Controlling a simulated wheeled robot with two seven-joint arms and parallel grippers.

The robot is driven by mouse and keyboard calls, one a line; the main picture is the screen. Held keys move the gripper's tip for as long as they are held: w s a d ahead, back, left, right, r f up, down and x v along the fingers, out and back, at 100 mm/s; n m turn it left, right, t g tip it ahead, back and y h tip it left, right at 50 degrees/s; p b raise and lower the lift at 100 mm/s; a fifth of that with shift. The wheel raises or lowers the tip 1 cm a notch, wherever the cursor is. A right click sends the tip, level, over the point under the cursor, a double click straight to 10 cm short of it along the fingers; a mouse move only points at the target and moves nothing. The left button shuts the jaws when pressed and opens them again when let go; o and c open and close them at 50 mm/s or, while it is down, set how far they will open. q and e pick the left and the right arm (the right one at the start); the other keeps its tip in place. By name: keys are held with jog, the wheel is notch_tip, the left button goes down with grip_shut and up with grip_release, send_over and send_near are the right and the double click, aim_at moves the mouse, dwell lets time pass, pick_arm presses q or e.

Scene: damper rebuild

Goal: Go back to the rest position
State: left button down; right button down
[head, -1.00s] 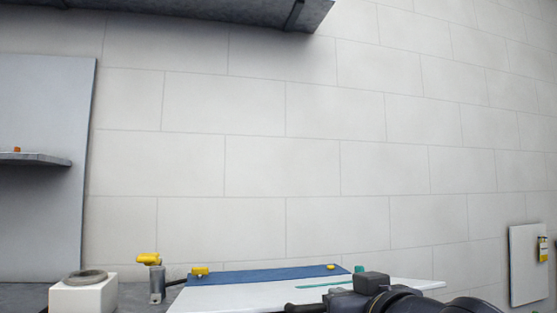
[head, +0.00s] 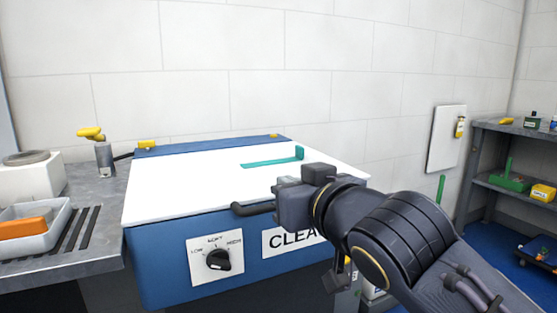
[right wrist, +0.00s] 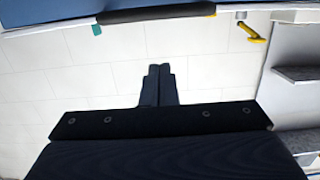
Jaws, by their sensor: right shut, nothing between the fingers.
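My right gripper (head: 283,203) is in front of the blue machine with a white lid (head: 190,185), close to the dark bar handle (head: 252,209) at the lid's front edge. Whether it touches the handle I cannot tell. In the right wrist view my gripper's two fingers (right wrist: 158,72) are together with nothing between them, and pale wall tiles lie beyond. My left gripper is not in view.
A dark selector knob (head: 217,260) sits on the machine's front. On the left are a grey counter (head: 100,252), a yellow-handled tap (head: 104,155) and a white tray (head: 55,228) with an orange thing. Shelves (head: 490,165) stand at the right.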

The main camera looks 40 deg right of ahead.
jog(key=s+a+f, duration=0.1)
jog(key=s+f, duration=0.3)
jog(key=s, duration=0.2)
jog(key=shift+a+p, duration=0.4)
jog(key=shift+f, duration=0.1)
jog(key=w+a+f+g+y, duration=0.1)
jog(key=w+f+g+y, duration=0.1)
jog(key=f, duration=0.5)
jog(key=w+a+f+g+y, duration=0.1)
jog(key=a+f+g+y, duration=0.1)
jog(key=f, duration=0.5)
jog(key=s+a+f+n+g+y, duration=0.1)
jog(key=s+a+f+g+y, duration=0.2)
jog(key=f, duration=0.5)
jog(key=s+a+f+n+g+y, duration=0.1)
jog(key=a+f+g+y, duration=0.15)
jog(key=a+f, duration=0.35)
notch_tip(320, 180, up, 36)
jog(key=d+p, duration=0.1)
jog(key=p, duration=3.6)
jog(key=shift+s+d+r+g+h, duration=0.15)
jog(key=shift+d+r+g+h, duration=0.1)
jog(key=shift+g+h, duration=0.15)
